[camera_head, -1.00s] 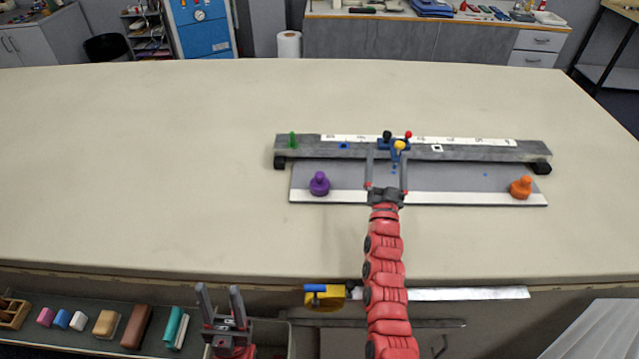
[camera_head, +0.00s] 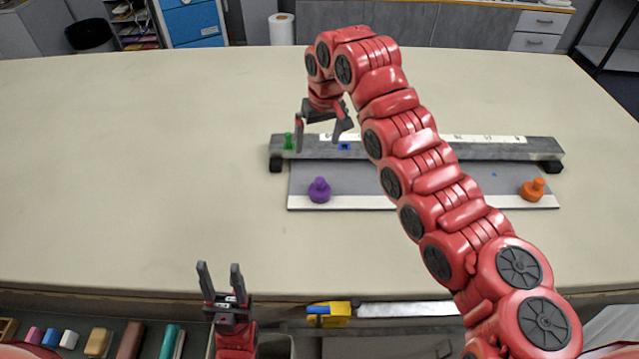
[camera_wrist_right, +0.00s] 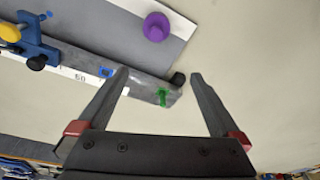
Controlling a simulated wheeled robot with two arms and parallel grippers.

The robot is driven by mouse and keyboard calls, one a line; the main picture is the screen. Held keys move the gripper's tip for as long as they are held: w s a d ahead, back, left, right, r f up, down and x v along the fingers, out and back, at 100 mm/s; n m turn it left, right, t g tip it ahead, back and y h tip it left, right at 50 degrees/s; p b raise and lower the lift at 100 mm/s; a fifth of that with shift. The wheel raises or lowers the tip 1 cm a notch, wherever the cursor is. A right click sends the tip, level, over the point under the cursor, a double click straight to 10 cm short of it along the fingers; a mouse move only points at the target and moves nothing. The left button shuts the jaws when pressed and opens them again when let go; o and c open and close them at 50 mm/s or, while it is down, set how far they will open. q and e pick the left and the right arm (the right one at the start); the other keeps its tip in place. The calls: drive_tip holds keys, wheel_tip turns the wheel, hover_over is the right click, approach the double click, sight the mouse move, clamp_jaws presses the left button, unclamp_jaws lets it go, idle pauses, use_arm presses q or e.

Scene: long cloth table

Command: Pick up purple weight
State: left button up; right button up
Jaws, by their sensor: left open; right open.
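The purple weight (camera_head: 319,190) stands upright on the left part of the grey plate (camera_head: 345,181), in front of the long grey beam (camera_head: 430,150). It also shows in the right wrist view (camera_wrist_right: 156,27), near the top. My right gripper (camera_head: 322,148) is open and empty, pointing down over the left end of the beam, behind the purple weight and apart from it. My left gripper (camera_head: 219,266) is open and empty near the table's front edge, well in front of the weight.
A green peg (camera_head: 288,140) stands on the beam's left end. The orange weight (camera_head: 532,189) stands at the plate's right end. The blue slider (camera_wrist_right: 36,48) with its yellow knob is hidden behind my arm in the head view. The table's left side is clear.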

sight(320, 181)
drive_tip(key=shift+g+h, duration=0.3)
drive_tip(key=f, duration=0.3)
drive_tip(key=f+p, duration=0.1)
drive_tip(key=f, duration=0.3)
drive_tip(key=f+p, duration=0.1)
drive_tip(key=f, duration=0.3)
drive_tip(key=shift+s+d+f, duration=0.15)
drive_tip(key=shift+d+f, duration=0.05)
drive_tip(key=shift+d, duration=0.05)
drive_tip(key=shift+f, duration=0.2)
wheel_tip(320, 181, down, 4)
drive_tip(key=p, duration=0.2)
drive_tip(key=shift+r+p, duration=0.25)
drive_tip(key=shift+p, duration=0.05)
drive_tip(key=shift+w+f, duration=0.2)
drive_tip(key=shift+f, duration=0.5)
clamp_jaws()
